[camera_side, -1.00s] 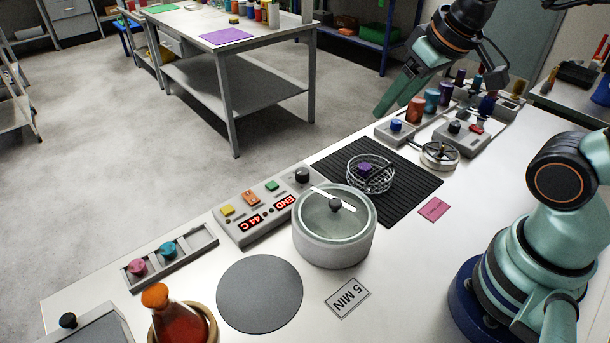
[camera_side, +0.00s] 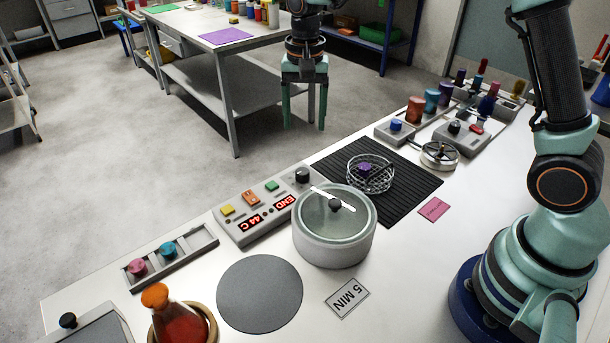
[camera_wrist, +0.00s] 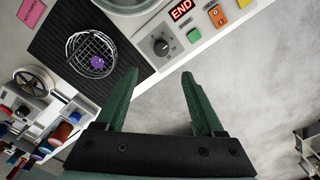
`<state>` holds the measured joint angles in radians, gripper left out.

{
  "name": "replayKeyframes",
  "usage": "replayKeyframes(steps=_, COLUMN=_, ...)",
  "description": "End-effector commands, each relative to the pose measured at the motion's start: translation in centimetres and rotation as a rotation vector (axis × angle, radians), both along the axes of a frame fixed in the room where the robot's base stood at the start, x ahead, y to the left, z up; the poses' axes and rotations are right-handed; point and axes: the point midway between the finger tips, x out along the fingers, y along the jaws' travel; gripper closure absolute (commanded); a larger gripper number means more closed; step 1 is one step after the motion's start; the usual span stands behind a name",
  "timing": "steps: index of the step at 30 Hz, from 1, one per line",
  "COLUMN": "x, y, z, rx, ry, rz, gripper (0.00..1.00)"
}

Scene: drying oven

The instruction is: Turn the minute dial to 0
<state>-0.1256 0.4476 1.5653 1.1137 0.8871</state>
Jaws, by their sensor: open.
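The minute dial (camera_side: 302,175) is a black knob at the right end of the grey control panel (camera_side: 238,232). In the wrist view the dial (camera_wrist: 161,46) sits on the panel beyond my gripper's fingertips, with tick marks around it. The panel's red display reads "END" and "44 C" in the side view. My gripper (camera_side: 305,127) is open and empty, with its fingers pointing down, above and behind the dial and apart from it. In the wrist view the green fingers of my gripper (camera_wrist: 160,75) are spread, with the dial beyond the gap between them.
A round lidded pot (camera_side: 335,240) stands right in front of the dial. A wire basket (camera_side: 370,172) with a purple item sits on a black ribbed mat (camera_side: 415,182). Green (camera_side: 272,186), orange and yellow buttons lie left of the dial. The space behind the panel is open.

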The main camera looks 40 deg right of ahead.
Motion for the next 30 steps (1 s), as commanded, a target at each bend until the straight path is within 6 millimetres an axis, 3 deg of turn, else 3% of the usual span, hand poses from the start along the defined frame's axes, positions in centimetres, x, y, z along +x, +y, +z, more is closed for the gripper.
replayKeyframes(steps=8, x=0.4, y=0.3, z=-2.0, rx=-0.002, ry=0.018, rz=-0.026, gripper=0.30)
replayKeyframes(steps=21, x=0.3, y=0.2, z=-9.9, rx=-0.002, ry=0.019, rz=-0.024, gripper=0.30)
replayKeyframes(steps=30, x=0.4, y=0.2, z=-12.7, rx=-0.001, ry=0.016, rz=-0.024, gripper=0.30)
